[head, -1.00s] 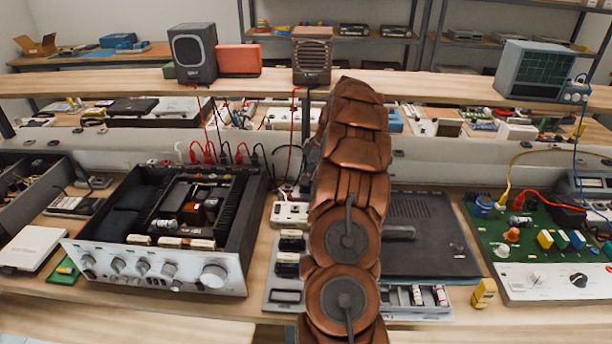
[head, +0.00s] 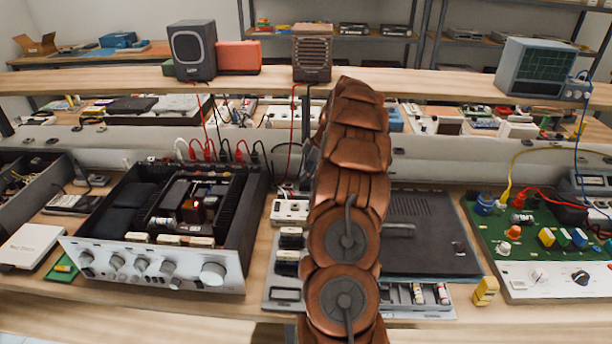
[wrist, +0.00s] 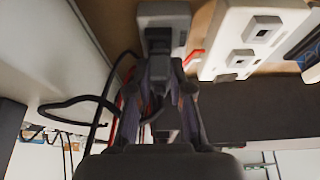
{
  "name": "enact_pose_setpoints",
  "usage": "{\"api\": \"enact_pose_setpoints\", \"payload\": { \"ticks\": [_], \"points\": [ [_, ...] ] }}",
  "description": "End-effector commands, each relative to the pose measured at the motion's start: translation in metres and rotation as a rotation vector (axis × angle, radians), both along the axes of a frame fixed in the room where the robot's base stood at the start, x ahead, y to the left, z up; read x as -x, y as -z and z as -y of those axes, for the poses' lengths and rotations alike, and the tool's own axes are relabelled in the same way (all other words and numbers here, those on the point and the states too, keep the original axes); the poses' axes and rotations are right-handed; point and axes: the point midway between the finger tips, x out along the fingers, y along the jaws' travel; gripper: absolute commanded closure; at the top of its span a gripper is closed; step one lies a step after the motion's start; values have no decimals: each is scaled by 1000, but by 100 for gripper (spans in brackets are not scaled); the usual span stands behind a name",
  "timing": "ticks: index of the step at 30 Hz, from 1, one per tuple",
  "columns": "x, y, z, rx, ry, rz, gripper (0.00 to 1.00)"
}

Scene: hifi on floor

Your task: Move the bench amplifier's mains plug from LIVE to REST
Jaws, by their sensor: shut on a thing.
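The bench amplifier (head: 150,265) is an open dark chassis with a silver knobbed front, left of my arm in the head view. A small red light shows inside it. My gripper (wrist: 160,72) is in the middle of the wrist view, its fingers shut on the mains plug, which is mostly hidden between them. The fingertips are close to a pale block with a dark face (wrist: 158,38); I cannot tell whether the plug is seated there. A white socket block (wrist: 232,62) lies to the right. No LIVE or REST label is readable. My arm hides the gripper in the head view.
Black and red cables (wrist: 105,103) hang left of the gripper in the wrist view. In the head view, a white outlet strip (head: 289,211) stands between amplifier and arm. A dark flat case (head: 430,235) and a green circuit board (head: 487,225) fill the right side.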

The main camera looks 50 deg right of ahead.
Motion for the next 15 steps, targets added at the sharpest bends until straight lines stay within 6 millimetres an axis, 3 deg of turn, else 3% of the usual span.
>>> {"api": "enact_pose_setpoints", "payload": {
  "ticks": [15],
  "points": [
    [0, 5, 0, 0, 0, 0, 100]
  ]
}}
